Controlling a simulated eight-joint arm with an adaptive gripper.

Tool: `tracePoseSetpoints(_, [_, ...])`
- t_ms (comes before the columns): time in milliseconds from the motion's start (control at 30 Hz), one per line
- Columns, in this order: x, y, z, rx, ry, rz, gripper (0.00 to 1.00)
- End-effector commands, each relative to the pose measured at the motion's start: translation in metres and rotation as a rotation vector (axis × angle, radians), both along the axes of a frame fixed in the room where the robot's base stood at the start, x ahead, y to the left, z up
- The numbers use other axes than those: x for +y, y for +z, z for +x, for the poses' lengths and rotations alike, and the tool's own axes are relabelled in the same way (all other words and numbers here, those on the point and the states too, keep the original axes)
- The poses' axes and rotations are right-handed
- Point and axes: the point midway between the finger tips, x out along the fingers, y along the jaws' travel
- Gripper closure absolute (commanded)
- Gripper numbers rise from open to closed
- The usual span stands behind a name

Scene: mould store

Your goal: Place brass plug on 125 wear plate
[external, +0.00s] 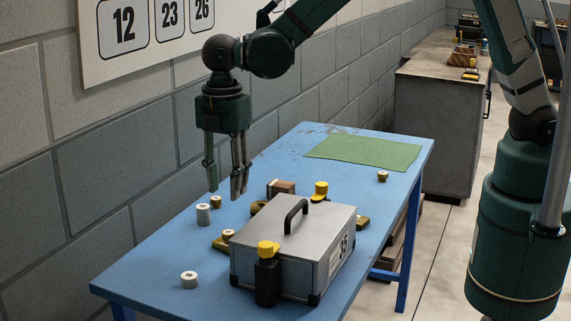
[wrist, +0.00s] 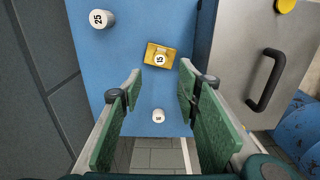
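My gripper (external: 225,193) is open and empty, hanging above the wall side of the blue table; its spread fingers frame the lower middle of the wrist view (wrist: 160,84). A brass-coloured plate (external: 219,245) carries a white-topped brass plug (external: 228,234). In the wrist view the plate (wrist: 153,48) lies just beyond my fingertips, and the plug's top (wrist: 160,59) seems to read 15. A second white-topped brass plug (external: 216,202) stands near the wall, a third (external: 382,176) near the far right edge. Another brass-coloured plate (external: 363,221) is partly hidden. I cannot read 125 on any plate.
A grey toolbox (external: 290,245) with a raised black handle stands beside the plate. A black bottle (external: 267,280) with a yellow cap is in front. White cylinders (external: 203,215) and (external: 189,280) stand on the wall side. A green mat (external: 365,152) leaves free room at the far end.

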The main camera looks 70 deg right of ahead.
Motion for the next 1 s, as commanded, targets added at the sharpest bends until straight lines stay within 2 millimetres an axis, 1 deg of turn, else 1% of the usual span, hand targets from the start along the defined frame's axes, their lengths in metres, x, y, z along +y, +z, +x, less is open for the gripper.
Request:
tracePoseSetpoints(267, [0.000, 0.000, 0.000, 0.000, -0.001, 0.000, 0.67])
tracePoseSetpoints(467, [-0.008, 0.009, -0.001, -0.009, -0.026, 0.005, 0.67])
tracePoseSetpoints(667, [-0.031, 0.032, -0.006, -0.035, -0.101, 0.019, 0.67])
tracePoseSetpoints(1000, [-0.089, 0.084, -0.025, -0.101, -0.299, 0.061, 0.67])
